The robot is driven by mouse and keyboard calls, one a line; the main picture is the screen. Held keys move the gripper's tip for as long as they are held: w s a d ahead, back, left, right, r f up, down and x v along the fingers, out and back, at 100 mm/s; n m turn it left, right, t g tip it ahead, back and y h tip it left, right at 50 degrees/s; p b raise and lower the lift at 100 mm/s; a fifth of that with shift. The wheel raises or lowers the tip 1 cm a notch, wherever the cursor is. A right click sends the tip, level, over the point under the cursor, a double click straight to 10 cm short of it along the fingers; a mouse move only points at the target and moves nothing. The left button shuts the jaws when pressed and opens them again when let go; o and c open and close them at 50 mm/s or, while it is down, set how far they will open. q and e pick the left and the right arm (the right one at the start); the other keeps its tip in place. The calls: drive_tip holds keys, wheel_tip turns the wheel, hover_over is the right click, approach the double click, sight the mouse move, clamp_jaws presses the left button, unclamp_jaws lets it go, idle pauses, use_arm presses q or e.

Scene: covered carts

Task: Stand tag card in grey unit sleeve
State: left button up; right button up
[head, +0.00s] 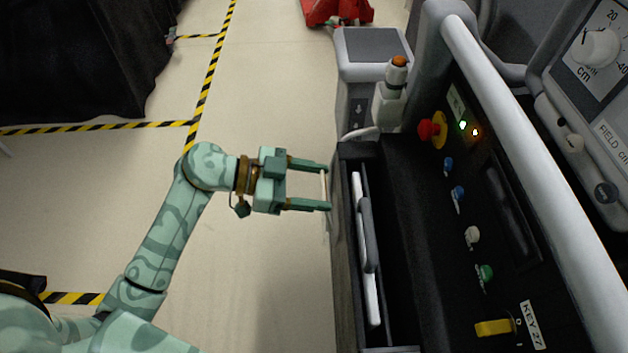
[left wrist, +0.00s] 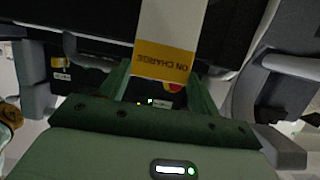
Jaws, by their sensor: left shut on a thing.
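My left gripper (head: 327,188) is shut on the tag card (head: 324,184), which shows as a thin pale edge between the fingertips. In the left wrist view the card (left wrist: 168,22) is white with a yellow band reading "ON CHARGE", upside down, between the green fingers (left wrist: 161,84). The grey unit (head: 460,190) stands to the right, with a dark, open-topped pocket (head: 352,255) along its near-left side. The fingertips are close to the pocket's far-left edge; I cannot tell whether they touch. I cannot tell which part is the sleeve. My right gripper is out of view.
A white panel with a grey handle (head: 366,235) stands in the pocket. A white holder with an orange top (head: 391,92) and a red knob (head: 432,130) sit on the unit. Pale floor (head: 262,90) is clear at left; a black-covered cart (head: 75,60) stands beyond.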

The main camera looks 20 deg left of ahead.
use_arm(q)
drive_tip(key=o, duration=1.3)
drive_tip(key=p+v, duration=0.5)
drive_tip(key=v, duration=1.1)
drive_tip(key=shift+a, duration=0.2)
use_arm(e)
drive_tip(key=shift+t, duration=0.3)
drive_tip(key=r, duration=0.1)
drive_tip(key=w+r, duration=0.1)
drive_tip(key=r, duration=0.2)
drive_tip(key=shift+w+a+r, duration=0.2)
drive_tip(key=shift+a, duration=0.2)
